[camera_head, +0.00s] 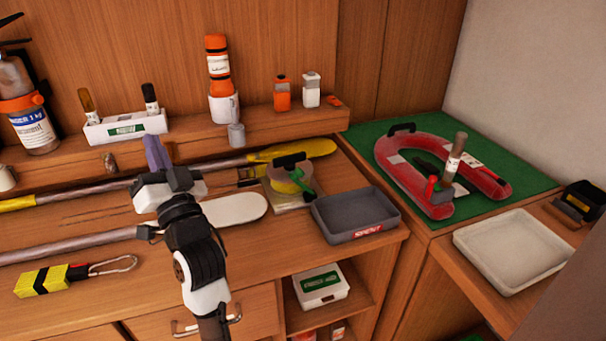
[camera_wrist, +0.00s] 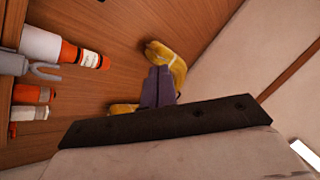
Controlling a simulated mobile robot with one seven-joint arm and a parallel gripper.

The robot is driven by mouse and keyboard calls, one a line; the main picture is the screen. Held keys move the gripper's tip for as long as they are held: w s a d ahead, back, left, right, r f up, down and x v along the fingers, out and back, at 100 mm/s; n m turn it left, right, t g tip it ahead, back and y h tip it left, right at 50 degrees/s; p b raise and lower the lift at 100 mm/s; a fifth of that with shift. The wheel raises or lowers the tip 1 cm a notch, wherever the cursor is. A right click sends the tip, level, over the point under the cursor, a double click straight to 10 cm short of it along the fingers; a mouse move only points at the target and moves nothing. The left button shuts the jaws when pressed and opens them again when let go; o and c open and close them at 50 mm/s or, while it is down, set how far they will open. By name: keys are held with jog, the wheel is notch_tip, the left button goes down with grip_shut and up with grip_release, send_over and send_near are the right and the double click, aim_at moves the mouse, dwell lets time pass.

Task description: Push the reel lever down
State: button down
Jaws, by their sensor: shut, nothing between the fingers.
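A small reel (camera_head: 285,182) with a yellow-green drum sits on a pale base on the wooden counter, left of the grey tray. A green lever (camera_head: 304,186) shows on its right side and a black bar (camera_head: 289,160) lies across its top. Which of these is the reel lever is hard to tell. My gripper (camera_head: 156,152), with purple fingers, is shut and empty. It is above the counter, well to the left of the reel and apart from it. The closed fingers also show in the wrist view (camera_wrist: 157,88), where the reel cannot be made out.
A grey tray (camera_head: 352,213) stands right of the reel. Oars (camera_head: 238,209) lie along the counter below my gripper. The back ledge holds an orange bottle (camera_head: 217,66) and a white holder (camera_head: 126,127). A red horseshoe-shaped float (camera_head: 410,165) lies on the green mat.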

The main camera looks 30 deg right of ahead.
jog(key=s+d+f+m+g+h, duration=0.2)
jog(key=d+f, duration=0.3)
jog(key=d, duration=0.5)
jog(key=s+d+f+m+g+h, duration=0.2)
jog(key=s+d+f+m+h, duration=0.2)
jog(key=d, duration=0.5)
jog(key=s+d+f+m+g+h, duration=0.3)
jog(key=d+f, duration=0.3)
jog(key=d, duration=0.4)
jog(key=shift+s+d+f, duration=0.3)
jog(key=shift+s+f, duration=0.05)
jog(key=shift+s, duration=0.45)
jog(key=shift+w, duration=0.1)
jog(key=p+x, duration=0.3)
jog(key=x, duration=0.7)
jog(key=shift+w+a+f+p, duration=0.1)
jog(key=shift+a+f+p, duration=0.3)
jog(key=shift+a+f, duration=0.3)
jog(key=shift+w+a+f+p, duration=0.1)
jog(key=shift+a+f+p, duration=0.35)
jog(key=shift+a, duration=0.4)
